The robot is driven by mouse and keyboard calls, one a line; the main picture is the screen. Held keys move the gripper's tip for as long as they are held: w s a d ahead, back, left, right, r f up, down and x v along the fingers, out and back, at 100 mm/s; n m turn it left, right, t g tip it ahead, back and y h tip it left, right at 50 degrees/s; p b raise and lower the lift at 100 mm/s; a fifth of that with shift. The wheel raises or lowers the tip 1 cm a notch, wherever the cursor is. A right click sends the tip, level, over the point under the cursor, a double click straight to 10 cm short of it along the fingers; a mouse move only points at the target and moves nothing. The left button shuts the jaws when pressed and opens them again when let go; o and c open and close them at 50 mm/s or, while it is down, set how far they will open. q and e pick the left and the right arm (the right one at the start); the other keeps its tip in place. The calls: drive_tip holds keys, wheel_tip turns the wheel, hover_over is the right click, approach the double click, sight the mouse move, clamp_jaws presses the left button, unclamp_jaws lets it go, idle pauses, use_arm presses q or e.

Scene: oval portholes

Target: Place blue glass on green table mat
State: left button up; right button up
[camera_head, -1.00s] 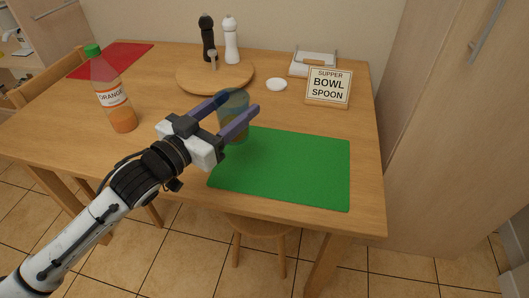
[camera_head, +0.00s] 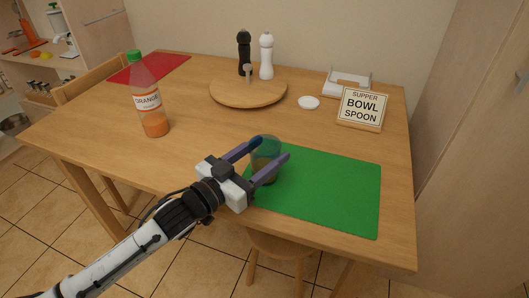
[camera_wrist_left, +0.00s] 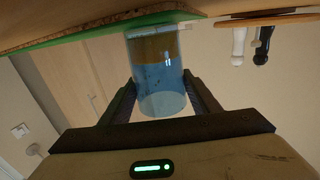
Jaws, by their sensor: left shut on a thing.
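My left gripper (camera_head: 272,148) is shut on the blue glass (camera_head: 266,160), with one finger on each side of it. The glass is see-through, upright, and appears over the left part of the green table mat (camera_head: 335,195). In the left wrist view, which is upside down, the glass (camera_wrist_left: 158,85) stands between the two fingers, its base end close to the edge of the green mat (camera_wrist_left: 105,33). I cannot tell whether the base touches the mat. My right gripper is not in view.
An orange juice bottle (camera_head: 149,100) stands left of my gripper. A round wooden board (camera_head: 248,93) with a black mill (camera_head: 244,55) and a white mill (camera_head: 266,58) is at the back. A sign (camera_head: 362,108) and white disc (camera_head: 309,103) are behind the mat, which is otherwise clear.

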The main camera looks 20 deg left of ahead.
use_arm(q)
drive_tip(key=o, duration=1.3)
drive_tip(key=shift+f, duration=0.1)
drive_tip(key=shift+c, duration=0.2)
drive_tip(key=shift+r, duration=0.2)
drive_tip(key=v, duration=1.2)
drive_tip(key=shift+p, duration=0.3)
